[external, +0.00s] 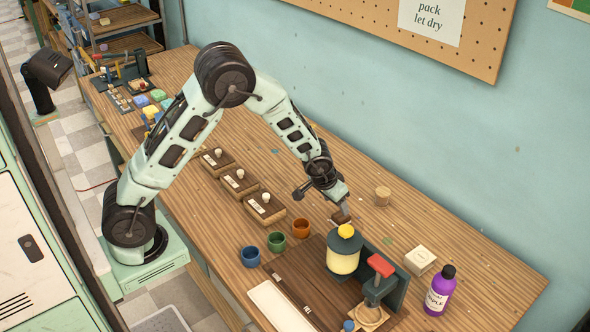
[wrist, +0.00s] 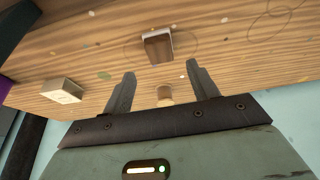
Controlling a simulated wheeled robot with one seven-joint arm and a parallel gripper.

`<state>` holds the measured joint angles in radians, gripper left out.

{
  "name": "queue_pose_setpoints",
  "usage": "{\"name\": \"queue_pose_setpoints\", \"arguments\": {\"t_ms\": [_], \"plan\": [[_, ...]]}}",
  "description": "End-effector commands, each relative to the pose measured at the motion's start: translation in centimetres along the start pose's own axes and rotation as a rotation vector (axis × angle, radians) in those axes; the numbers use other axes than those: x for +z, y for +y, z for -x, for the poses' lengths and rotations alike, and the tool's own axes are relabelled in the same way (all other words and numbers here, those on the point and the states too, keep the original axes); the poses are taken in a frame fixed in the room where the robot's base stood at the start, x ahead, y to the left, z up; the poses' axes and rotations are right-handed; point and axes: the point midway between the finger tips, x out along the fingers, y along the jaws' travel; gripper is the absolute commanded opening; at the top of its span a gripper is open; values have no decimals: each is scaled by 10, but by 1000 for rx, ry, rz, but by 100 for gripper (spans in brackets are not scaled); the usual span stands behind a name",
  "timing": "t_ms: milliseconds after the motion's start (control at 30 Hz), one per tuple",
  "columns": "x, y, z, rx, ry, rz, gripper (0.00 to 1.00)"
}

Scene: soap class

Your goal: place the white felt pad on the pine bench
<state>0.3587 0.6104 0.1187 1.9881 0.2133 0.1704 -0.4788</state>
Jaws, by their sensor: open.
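The pine bench (external: 440,228) is a long wood-grained table along the wall; its top fills much of the wrist view (wrist: 225,50). My gripper (external: 338,204) is low over the bench, behind the yellow-topped jar. In the wrist view my gripper (wrist: 160,69) has its two fingers apart with nothing held between them. A small brown block with a pale face (wrist: 158,47) lies on the bench just beyond the fingertips; it also shows under my gripper in the external view (external: 341,216). I cannot tell whether its pale face is the white felt pad. A flat white slab (external: 279,306) lies at the front.
A cork-coloured cylinder (external: 382,195) stands on the bench near my gripper. A jar (external: 343,256), a red-handled press (external: 379,270), a whitish box (external: 420,259) and a purple bottle (external: 439,291) stand to the right. Three cups (external: 276,242) and wooden blocks with white knobs (external: 264,207) are left.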

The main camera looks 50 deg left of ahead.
Motion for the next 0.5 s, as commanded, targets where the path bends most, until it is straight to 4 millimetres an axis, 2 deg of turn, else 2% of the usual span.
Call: {"name": "queue_pose_setpoints", "arguments": {"t_ms": [33,200,300,500], "plan": [[-1,0,11,2,4,0,59],[-1,0,39,1,3,-1,59],[0,0,49,1,1,-1,59],[0,0,57,0,0,0,59]]}}
